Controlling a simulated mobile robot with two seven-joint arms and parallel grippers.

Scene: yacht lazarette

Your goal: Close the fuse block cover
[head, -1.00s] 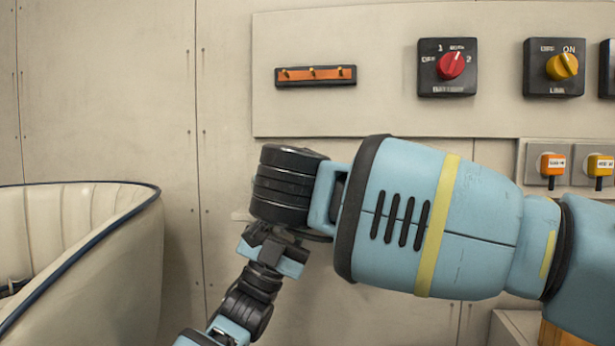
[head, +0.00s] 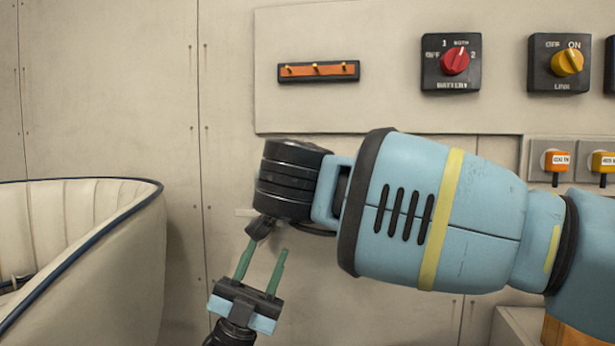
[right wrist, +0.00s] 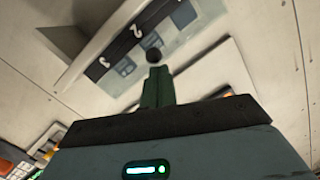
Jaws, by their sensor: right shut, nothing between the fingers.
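In the right wrist view my right gripper (right wrist: 157,84) is shut and empty, its green fingers together. A small round black knob (right wrist: 153,55) lies just beyond the fingertips; I cannot tell whether they touch. Around it is a pale tilted panel (right wrist: 190,52) with black numbered labels, perhaps the fuse block or its cover; I cannot tell which, or whether it is closed. In the head view my right arm hides this area and its gripper. My left gripper (head: 270,246) is open and empty, its two green fingers apart and pointing up, below my right arm's black joint.
On the wall are a copper-coloured busbar (head: 318,71), a red battery switch (head: 455,61) and a yellow link switch (head: 567,62). A cream padded seat (head: 85,250) stands at the left.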

